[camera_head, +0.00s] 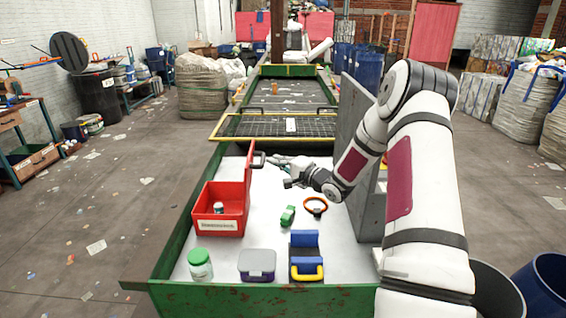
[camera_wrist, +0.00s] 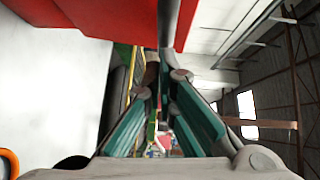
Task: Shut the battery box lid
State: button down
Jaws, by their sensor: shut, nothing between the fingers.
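The red battery box (camera_head: 206,200) stands on the left of the white sorting surface in the head view, with a white label on its front. Its lid (camera_head: 249,175) is open and stands roughly upright at the box's right side, with a dark handle (camera_head: 261,154) on its right face. A small bottle (camera_head: 218,207) is inside the box. My gripper (camera_head: 268,160) is shut and empty, just right of the lid, close to the handle. In the wrist view a red panel, apparently the lid (camera_wrist: 110,12), is just beyond the fingertips (camera_wrist: 165,72); contact is unclear.
A green-capped jar (camera_head: 200,266), a grey-purple box (camera_head: 257,265) and a blue-yellow box (camera_head: 306,260) stand along the front. A green item (camera_head: 288,216) and an orange ring (camera_head: 315,206) lie mid-surface. A grey upright panel (camera_head: 362,165) bounds the right.

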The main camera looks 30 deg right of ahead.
aim_at(252, 152)
dwell(0.3)
jog(key=shift+w+a+r+n+g+h+p, duration=0.2)
jog(key=shift+w+a+r+n+p, duration=0.1)
jog(key=shift+a+r, duration=0.15)
jog(key=shift+w+a+r+n+g+h+p, duration=0.1)
jog(key=shift+w+a+r+n+g+p, duration=0.15)
jog(key=shift+a, duration=0.25)
jog(key=shift+n+g+h, duration=0.4)
jog(key=shift+n+g, duration=0.45)
jog(key=shift+g, duration=0.1)
jog(key=w+a, duration=0.1)
jog(key=a+r, duration=0.1)
jog(key=w+a+r+p, duration=0.1)
jog(key=a, duration=0.1)
jog(key=shift+w, duration=0.3)
jog(key=w+a+f+n+g+h+b, duration=0.3)
jog(key=w+a+f+h+b, duration=0.1)
jog(key=a+b, duration=0.4)
jog(key=w+a+f+n+g+h+b, duration=0.2)
jog(key=w+a+b, duration=0.5)
jog(key=b, duration=0.6)
jog(key=shift+a+f+n+g+h, duration=0.5)
jog(key=shift+f+g+h, duration=0.5)
jog(key=shift+f, duration=0.5)
